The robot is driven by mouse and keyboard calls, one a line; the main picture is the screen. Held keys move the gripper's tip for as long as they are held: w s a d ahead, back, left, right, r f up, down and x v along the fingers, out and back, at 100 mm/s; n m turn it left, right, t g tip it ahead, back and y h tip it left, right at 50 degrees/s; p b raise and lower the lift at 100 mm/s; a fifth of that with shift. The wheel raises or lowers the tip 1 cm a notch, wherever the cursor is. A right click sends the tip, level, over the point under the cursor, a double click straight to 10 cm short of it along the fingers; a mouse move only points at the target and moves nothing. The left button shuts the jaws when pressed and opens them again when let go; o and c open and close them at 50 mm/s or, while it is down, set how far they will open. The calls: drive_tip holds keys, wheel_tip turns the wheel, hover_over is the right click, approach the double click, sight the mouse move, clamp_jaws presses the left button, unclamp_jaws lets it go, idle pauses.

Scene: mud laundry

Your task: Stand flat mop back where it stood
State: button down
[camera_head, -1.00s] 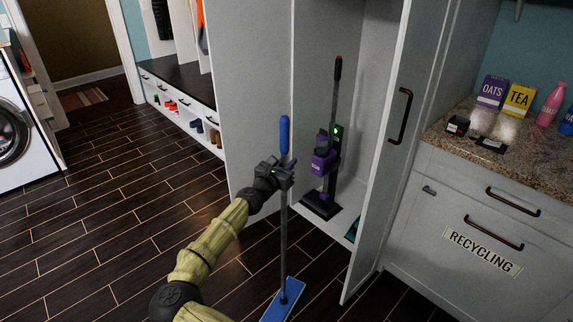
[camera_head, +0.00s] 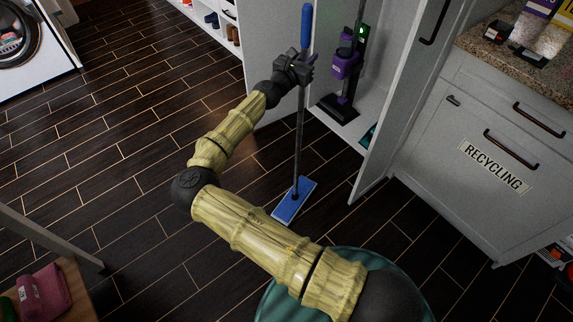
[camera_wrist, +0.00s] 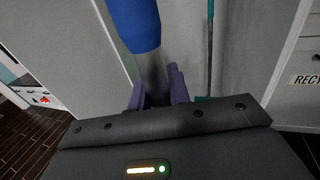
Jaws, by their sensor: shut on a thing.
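The flat mop has a blue handle grip (camera_head: 306,26), a grey pole (camera_head: 298,140) and a flat blue head (camera_head: 295,201). It stands close to upright, with its head on or just above the dark floor in front of the open cabinet. My gripper (camera_head: 303,70) is shut on the pole just below the blue grip. In the wrist view, the fingers (camera_wrist: 160,92) close around the pole, with the blue grip (camera_wrist: 134,22) above them. The mop's head is out of the wrist view.
The tall cabinet holds a purple and black vacuum (camera_head: 345,70). Its open door (camera_head: 402,100) stands right of the mop. A counter with a recycling drawer (camera_head: 470,160) is farther right. A bench with a pink cloth (camera_head: 45,293) is at lower left. Floor left of my arm is clear.

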drive_tip(key=s+a+r+n+t+y+p, duration=0.1)
drive_tip(key=s+a+n+t+y+p, duration=0.2)
drive_tip(key=s+a, duration=1.8)
drive_tip(key=shift+s+a+n+y+p, duration=0.15)
drive_tip(key=shift+a+n+y+p, duration=0.25)
drive_tip(key=shift+a+y+p, duration=0.6)
drive_tip(key=shift+d, duration=0.15)
